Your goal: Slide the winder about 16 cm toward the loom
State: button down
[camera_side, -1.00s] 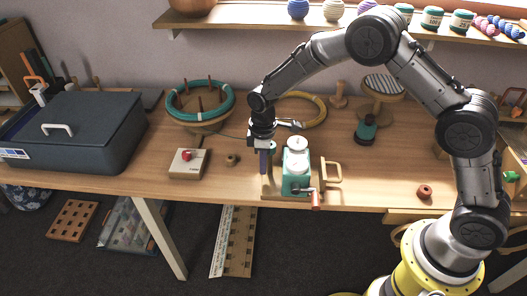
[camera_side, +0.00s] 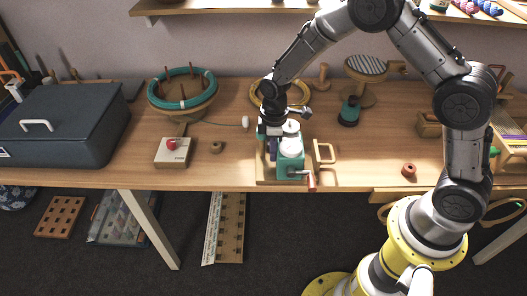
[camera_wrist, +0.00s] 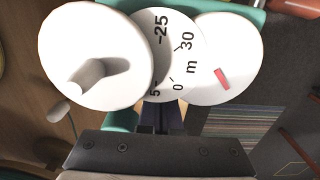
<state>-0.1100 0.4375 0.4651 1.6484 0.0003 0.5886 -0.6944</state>
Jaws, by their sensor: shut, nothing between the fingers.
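The winder (camera_side: 291,165) is a teal body with white round tops on a pale wooden base, with a wooden handle at its right and a red-tipped crank in front. It stands upright near the table's front edge. My gripper (camera_side: 272,153) is shut and empty, pointing down at the winder's left side above its base; the teal body partly hides the fingers, so contact is unclear. In the wrist view, the winder's white discs (camera_wrist: 158,55), one a numbered dial, fill the top, with my gripper (camera_wrist: 160,125) just below. I cannot surely identify the loom.
A wooden frame (camera_side: 508,130) with coloured threads stands at the right edge. The table between winder and spool is clear.

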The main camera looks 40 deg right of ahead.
jog(key=s+d, duration=0.9)
jog(key=shift+s+d, duration=0.35)
jog(key=shift+d, duration=0.05)
jog(key=shift+w, duration=0.1)
